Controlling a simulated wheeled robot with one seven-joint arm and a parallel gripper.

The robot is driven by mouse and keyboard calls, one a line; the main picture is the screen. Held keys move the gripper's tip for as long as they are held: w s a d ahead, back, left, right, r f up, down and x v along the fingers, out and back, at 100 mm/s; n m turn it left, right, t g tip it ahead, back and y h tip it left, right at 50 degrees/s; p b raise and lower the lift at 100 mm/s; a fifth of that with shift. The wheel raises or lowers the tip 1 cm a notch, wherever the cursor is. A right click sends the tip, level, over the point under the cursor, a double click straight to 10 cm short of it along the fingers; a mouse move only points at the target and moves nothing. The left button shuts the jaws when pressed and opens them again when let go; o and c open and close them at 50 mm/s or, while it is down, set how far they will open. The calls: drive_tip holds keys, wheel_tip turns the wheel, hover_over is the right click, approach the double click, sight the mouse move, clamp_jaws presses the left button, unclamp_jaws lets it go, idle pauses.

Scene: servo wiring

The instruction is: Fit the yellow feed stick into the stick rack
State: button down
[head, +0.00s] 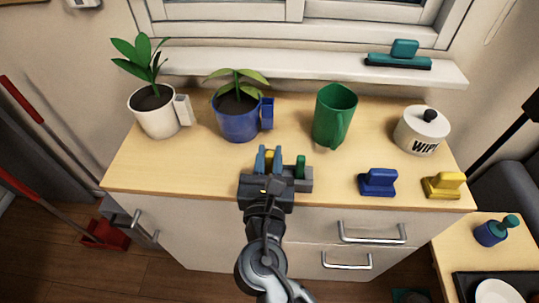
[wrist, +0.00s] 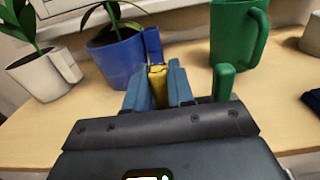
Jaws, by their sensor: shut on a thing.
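The yellow feed stick (head: 269,156) is upright between the blue fingers of my gripper (head: 268,160), which is shut on it. In the wrist view the yellow feed stick (wrist: 158,88) shows between the fingertips of my gripper (wrist: 157,78). The grey stick rack (head: 302,184) is near the counter's front edge, largely hidden by my gripper. A green stick (head: 300,167) stands upright in its right part; it also shows in the wrist view (wrist: 223,82). The yellow stick's lower end is hidden, so I cannot tell whether it is in the rack.
A white pot (head: 158,118) and a blue pot (head: 238,124) with plants stand behind, left of a green mug (head: 333,116). A white lidded jar (head: 421,131) is at the right. Blue (head: 378,183) and yellow (head: 442,186) blocks sit along the front edge.

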drive_tip(key=shift+f, duration=0.4)
drive_tip(key=c, duration=0.9)
unclamp_jaws()
drive_tip(key=s+b, duration=0.1)
drive_tip(key=s, duration=0.6)
drive_tip(key=shift+s+a, duration=0.1)
drive_tip(key=shift+s, duration=0.3)
